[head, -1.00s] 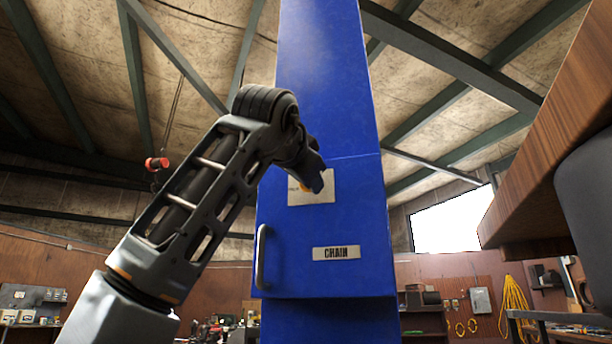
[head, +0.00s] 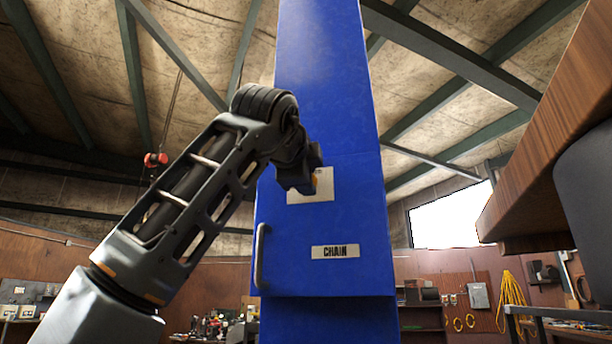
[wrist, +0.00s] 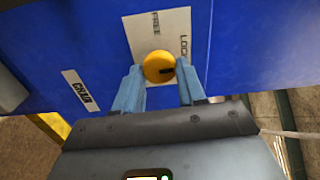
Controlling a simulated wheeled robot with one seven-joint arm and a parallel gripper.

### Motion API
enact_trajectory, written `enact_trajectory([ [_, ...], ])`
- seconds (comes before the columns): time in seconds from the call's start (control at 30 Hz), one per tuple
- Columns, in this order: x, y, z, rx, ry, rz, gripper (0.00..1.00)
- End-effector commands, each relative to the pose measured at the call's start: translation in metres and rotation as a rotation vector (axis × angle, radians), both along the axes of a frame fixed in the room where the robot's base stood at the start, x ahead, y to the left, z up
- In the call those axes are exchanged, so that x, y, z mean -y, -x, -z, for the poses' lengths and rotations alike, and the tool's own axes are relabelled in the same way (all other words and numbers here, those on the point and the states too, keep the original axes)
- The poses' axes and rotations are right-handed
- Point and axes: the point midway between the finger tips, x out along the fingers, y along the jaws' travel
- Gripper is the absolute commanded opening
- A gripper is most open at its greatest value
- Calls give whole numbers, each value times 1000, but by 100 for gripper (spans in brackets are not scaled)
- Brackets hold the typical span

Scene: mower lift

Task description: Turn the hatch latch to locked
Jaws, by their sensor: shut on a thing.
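My gripper (wrist: 159,72) is shut on the knob, one finger on each side. In the head view my gripper (head: 299,184) covers most of the knob, and the plate (head: 322,193) shows behind it on the blue hatch (head: 345,222).
A grey handle (head: 261,257) stands out at the hatch's lower left. A CHAIN label (head: 335,252) is below the plate. A brown wooden overhang (head: 540,165) juts in at the right. The space between it and the blue column is open.

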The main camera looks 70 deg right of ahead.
Motion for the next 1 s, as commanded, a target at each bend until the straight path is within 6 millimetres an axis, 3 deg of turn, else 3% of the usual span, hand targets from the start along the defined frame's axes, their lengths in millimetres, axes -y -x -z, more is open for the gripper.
enact_trajectory([
  [0.67, 0, 1, 1, 59, -10, 2, 10],
  [0.7, 0, 1, 1, 59, -10, 2, 43],
  [0.93, 0, 0, 1, 58, -10, 1, 65],
  [1.0, 0, 0, 1, 58, -9, 1, 65],
])
